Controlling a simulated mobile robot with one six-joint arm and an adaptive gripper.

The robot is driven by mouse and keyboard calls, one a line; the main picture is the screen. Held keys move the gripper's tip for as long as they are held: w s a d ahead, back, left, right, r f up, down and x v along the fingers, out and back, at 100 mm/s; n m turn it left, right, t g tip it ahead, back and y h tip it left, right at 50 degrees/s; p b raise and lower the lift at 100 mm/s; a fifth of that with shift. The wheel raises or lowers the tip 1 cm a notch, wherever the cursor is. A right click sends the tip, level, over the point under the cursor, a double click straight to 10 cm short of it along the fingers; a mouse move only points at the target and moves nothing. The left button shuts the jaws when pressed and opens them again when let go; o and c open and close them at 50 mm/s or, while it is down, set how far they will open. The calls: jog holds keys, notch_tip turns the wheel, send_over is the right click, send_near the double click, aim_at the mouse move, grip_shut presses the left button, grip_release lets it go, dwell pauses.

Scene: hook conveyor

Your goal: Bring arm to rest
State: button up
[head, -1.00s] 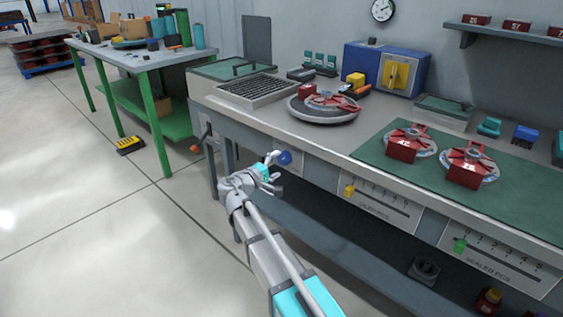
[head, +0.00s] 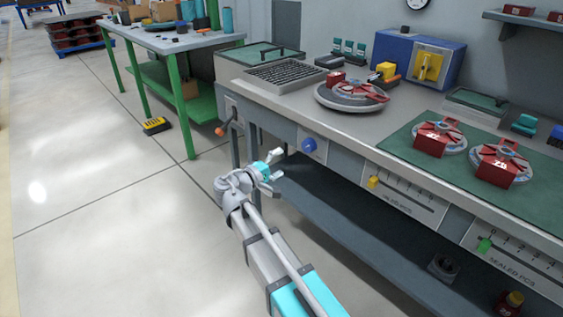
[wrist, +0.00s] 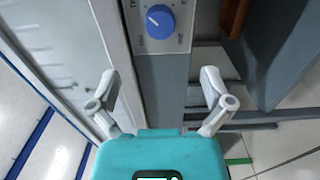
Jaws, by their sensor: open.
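My gripper (head: 272,170) is open and empty in the head view. It is in front of the grey workbench's front face, below the benchtop edge and left of a blue knob (head: 309,145). In the wrist view both fingers of my gripper (wrist: 162,100) are spread apart with nothing between them. The blue knob also shows in the wrist view (wrist: 160,21), on a grey panel beyond the fingers. My arm reaches in from the bottom of the head view.
The grey workbench (head: 270,104) carries a round turntable (head: 350,102) with a red part and a green mat (head: 400,146) with two red parts. A green-legged table (head: 187,112) stands at the left. The floor (head: 110,220) left of my arm is clear.

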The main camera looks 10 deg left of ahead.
jog(key=s+d+f+m+g+y, duration=0.1)
jog(key=s+d+f+m+g, duration=0.2)
jog(key=d+f, duration=0.5)
jog(key=d+f+m+g+y, duration=0.1)
jog(key=d+f+m+g, duration=0.15)
jog(key=d+g, duration=0.7)
jog(key=s+d+f+m+g+y, duration=0.1)
jog(key=s+d+f+m+y, duration=0.1)
jog(key=s+d+f+y, duration=0.35)
jog(key=s+d+f+m+g+y, duration=0.1)
jog(key=s+d+f+m+y, duration=0.2)
jog(key=s+d, duration=0.45)
notch_tip(320, 180, up, 32)
jog(key=p, duration=3.2)
jog(key=shift+w+r, duration=0.2)
jog(key=shift+y, duration=0.25)
